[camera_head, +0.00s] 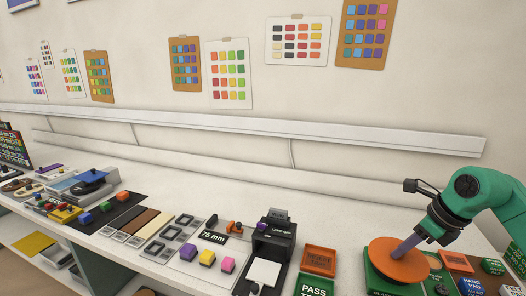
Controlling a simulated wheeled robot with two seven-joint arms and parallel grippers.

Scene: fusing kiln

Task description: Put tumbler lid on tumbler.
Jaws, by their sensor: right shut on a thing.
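An orange round disc (385,258), which I take to be the tumbler lid, is at the lower right of the head view. My right gripper (403,247) reaches down to it from the upper right and is shut at its middle. The fingertips and any knob between them are hard to make out. A green body (372,283) shows under and around the front of the disc and may be the tumbler. The disc hides most of its top, so I cannot tell whether they touch. My left gripper is out of view.
An orange-topped tray or box (319,259) and a green box (312,285) stand left of the disc. A black printer-like device (274,240) stands further left. The bench behind is clear.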

